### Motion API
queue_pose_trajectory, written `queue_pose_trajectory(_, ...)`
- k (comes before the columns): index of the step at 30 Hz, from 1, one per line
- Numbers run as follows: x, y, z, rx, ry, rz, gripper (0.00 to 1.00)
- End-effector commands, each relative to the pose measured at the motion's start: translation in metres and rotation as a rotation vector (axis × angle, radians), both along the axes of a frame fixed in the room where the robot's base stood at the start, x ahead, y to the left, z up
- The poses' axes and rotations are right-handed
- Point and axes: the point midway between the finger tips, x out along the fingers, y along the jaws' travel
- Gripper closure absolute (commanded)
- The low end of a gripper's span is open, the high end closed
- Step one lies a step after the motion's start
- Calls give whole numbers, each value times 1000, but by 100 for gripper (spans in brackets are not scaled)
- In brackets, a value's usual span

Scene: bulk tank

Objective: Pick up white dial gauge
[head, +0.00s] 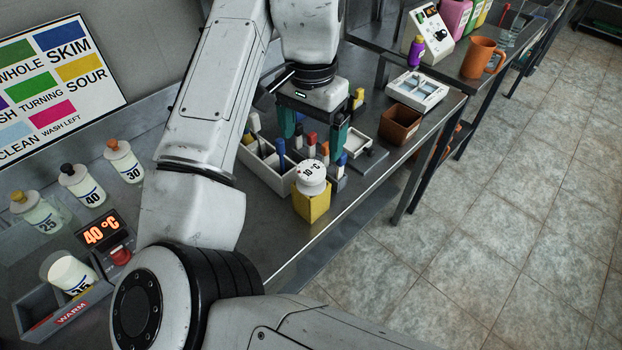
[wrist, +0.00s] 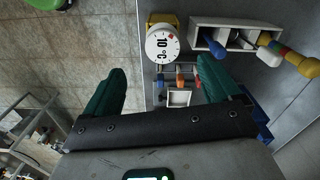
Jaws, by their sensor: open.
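The white dial gauge (head: 311,177) is a round white piece marked "10 °C". It sits on a yellow block-like stand (head: 311,203) near the front edge of the metal bench. In the wrist view the dial gauge (wrist: 162,43) shows face-on, beyond and between the fingertips, with the yellow stand (wrist: 166,18) partly hidden behind it. My gripper (head: 313,135) has teal fingers and hangs over the bench, behind the gauge in the head view. In the wrist view my gripper (wrist: 160,80) is open with nothing between its fingers.
A white divided tray (head: 268,170) with coloured-handled tools stands left of the gauge. A small rack with coloured pieces (wrist: 180,78) is close to it. A brown box (head: 400,124) stands to the right. Capped bottles (head: 82,186) and a 40 °C display (head: 102,230) are at left.

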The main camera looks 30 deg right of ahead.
Motion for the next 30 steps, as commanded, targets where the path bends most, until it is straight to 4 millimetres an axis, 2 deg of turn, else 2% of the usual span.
queue_pose_trajectory(9,0,2,-41,3,4,0,10)
queue_pose_trajectory(17,1,1,-60,3,4,0,10)
queue_pose_trajectory(25,4,1,-97,3,3,1,10)
queue_pose_trajectory(30,4,0,-107,2,2,0,10)
